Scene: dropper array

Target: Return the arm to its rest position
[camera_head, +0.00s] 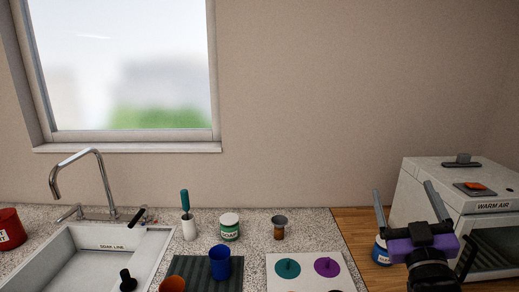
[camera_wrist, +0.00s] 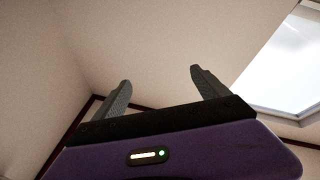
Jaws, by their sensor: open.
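My gripper (camera_head: 406,208) is at the lower right in the head view, raised in front of the wooden counter and the white warm-air box. Its two grey fingers point up and are spread apart with nothing between them. In the wrist view my gripper (camera_wrist: 160,88) is also open and empty, against bare wall and ceiling, with a bright window at the right. My purple wrist body shows below the fingers.
A white warm-air box (camera_head: 425,180) stands behind and right of my gripper. A blue-labelled jar (camera_head: 381,252) is close to its left. A soap tub (camera_head: 229,227), blue cup (camera_head: 220,262), white card (camera_head: 300,262) and sink (camera_head: 85,262) lie further left. The space above the counter is clear.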

